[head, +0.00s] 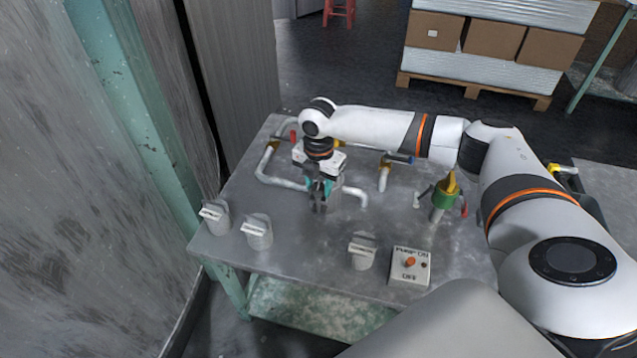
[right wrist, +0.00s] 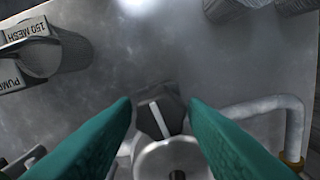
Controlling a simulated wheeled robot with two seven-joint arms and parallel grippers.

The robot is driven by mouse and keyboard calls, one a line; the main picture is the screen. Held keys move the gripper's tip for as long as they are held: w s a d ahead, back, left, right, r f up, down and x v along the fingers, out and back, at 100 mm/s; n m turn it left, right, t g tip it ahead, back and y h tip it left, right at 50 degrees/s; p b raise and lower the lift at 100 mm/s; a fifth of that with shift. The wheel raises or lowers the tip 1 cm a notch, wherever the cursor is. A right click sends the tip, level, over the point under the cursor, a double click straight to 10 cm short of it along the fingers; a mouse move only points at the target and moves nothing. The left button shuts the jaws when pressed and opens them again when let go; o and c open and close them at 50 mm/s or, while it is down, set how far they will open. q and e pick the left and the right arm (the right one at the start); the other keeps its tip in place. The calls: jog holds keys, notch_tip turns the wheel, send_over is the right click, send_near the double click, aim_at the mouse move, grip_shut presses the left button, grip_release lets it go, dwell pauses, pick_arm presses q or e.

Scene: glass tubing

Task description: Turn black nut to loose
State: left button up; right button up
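The black nut (right wrist: 160,108) is dark and faceted with a white stripe across it, in the middle of the right wrist view. A round pale fitting (right wrist: 172,158) sits just below it there. My right gripper (right wrist: 160,104) is open, with its teal fingers on either side of the nut. Dark gaps or background show beside the nut; contact cannot be told. In the head view, my right gripper (head: 320,197) points down over the pale tubing (head: 285,182) on the metal table. The nut is hidden behind the gripper there. My left gripper is not in view.
Labelled cups stand along the table's left and front: one (head: 216,220), another (head: 257,236) and a third (head: 361,256). A pump switch box (head: 410,268) is at the front. A green and yellow valve piece (head: 443,197) stands to the right. Bare table (head: 310,235) lies between.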

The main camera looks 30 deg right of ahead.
jog(key=c, duration=0.7)
jog(key=n+p, duration=0.1)
jog(key=p, duration=0.1)
jog(key=n+p, duration=0.1)
jog(key=p, duration=0.1)
jog(key=shift+r+n, duration=0.3)
jog(key=shift+n, duration=0.1)
jog(key=shift+f+n+p, duration=0.25)
jog(key=shift+n+p, duration=0.15)
jog(key=shift+n, duration=0.5)
jog(key=o, duration=0.7)
